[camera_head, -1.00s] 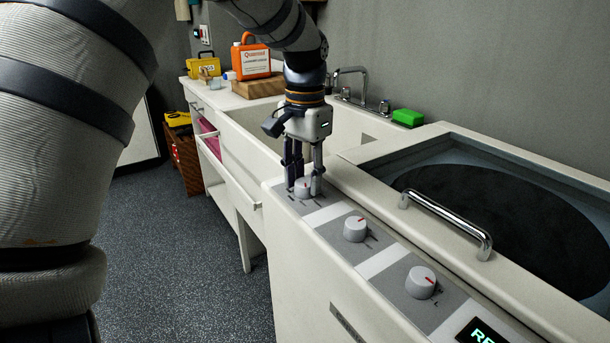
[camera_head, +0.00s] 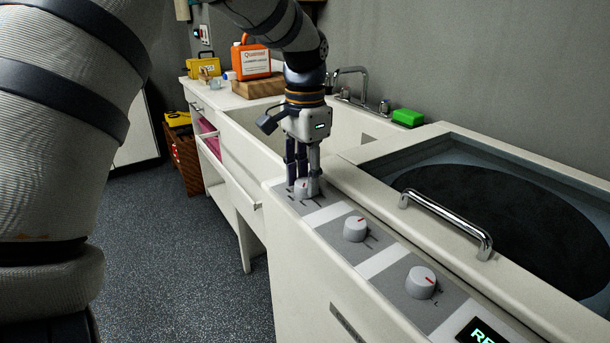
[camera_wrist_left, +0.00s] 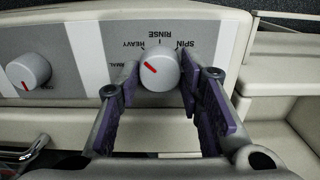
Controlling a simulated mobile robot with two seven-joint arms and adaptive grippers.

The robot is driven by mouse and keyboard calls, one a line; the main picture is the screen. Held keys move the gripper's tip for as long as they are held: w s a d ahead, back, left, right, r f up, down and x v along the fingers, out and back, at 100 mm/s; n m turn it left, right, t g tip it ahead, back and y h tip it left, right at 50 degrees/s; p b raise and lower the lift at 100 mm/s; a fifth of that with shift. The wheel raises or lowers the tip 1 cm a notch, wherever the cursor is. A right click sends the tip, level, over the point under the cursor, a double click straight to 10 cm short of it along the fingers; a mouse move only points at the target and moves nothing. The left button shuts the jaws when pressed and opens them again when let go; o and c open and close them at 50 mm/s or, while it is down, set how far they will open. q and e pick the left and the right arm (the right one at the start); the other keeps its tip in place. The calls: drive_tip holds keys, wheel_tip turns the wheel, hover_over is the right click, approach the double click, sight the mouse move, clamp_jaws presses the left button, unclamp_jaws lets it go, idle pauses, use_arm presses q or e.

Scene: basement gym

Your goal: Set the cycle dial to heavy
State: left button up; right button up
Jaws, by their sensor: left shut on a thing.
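The cycle dial is a round light-grey knob (camera_head: 301,189) with a red pointer line, at the far end of the washer's control panel. It shows larger in the left wrist view (camera_wrist_left: 160,74), with the upside-down words SPIN, RINSE, HEAVY and a partly hidden NORMAL around it. Its red line points up and left there, roughly toward HEAVY; I cannot tell whether it is exactly on that mark. My left gripper (camera_head: 304,184) points down and is shut on the dial, a finger on either side (camera_wrist_left: 158,88). My right gripper is not in view.
Two more grey knobs (camera_head: 356,229) (camera_head: 421,282) and a lit display (camera_head: 481,333) follow along the panel. The washer lid with its chrome handle (camera_head: 447,220) lies to the right. Behind stand a sink, a green sponge (camera_head: 407,117) and an orange jug (camera_head: 252,59).

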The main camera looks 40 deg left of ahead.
sight(305, 182)
use_arm(q)
drive_tip(key=o, duration=1.2)
drive_tip(key=shift+c, duration=0.2)
wheel_tip(305, 182, up, 12)
